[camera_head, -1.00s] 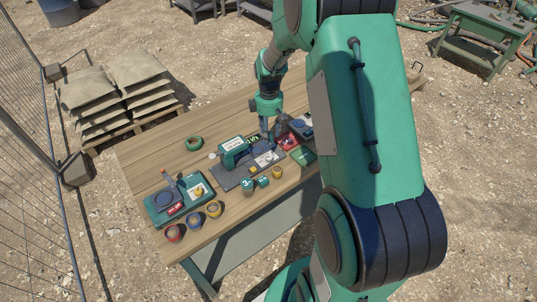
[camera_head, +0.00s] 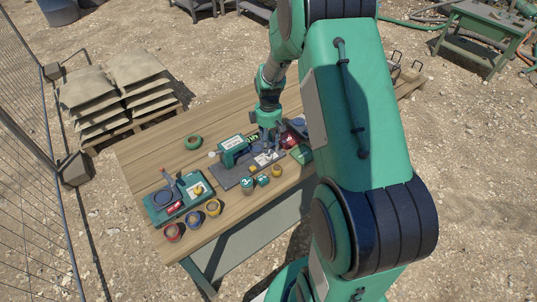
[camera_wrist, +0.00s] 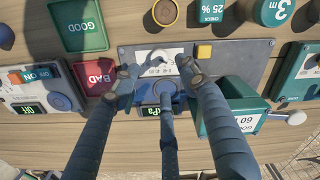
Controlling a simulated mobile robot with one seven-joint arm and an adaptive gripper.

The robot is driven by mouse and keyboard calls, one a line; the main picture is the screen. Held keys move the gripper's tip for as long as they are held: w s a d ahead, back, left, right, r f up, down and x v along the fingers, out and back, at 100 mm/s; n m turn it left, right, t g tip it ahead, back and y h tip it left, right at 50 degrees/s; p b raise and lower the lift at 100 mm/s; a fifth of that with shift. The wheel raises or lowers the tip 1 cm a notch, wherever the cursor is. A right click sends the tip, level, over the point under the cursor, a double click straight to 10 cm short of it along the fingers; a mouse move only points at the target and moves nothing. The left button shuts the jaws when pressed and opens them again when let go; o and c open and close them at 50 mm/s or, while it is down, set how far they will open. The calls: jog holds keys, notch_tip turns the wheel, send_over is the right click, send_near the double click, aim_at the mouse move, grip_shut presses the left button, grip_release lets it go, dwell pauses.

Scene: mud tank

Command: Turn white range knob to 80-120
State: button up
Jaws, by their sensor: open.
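The white range knob (camera_wrist: 157,57) shows in the wrist view on a grey panel (camera_wrist: 228,56), partly over a white label with number ranges. The range it points to is too small to read surely. My gripper (camera_wrist: 162,76) is open, with its fingertips spread to the left and right near the knob and label. I cannot tell whether they touch. A third finger rises from below over the blue gauge with a green kPa display (camera_wrist: 150,111). In the head view, my gripper (camera_head: 268,147) is over the right part of the panel (camera_head: 226,182).
A green box with a white-ended handle (camera_wrist: 236,117) stands close to my right finger. A yellow button (camera_wrist: 203,51) is beside the label. Small round pots (camera_head: 213,208) line the table's front.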

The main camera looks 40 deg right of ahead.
aim_at(268, 155)
notch_tip(268, 155, down, 8)
jog(key=shift+r+b, duration=0.25)
jog(key=shift+b, duration=0.1)
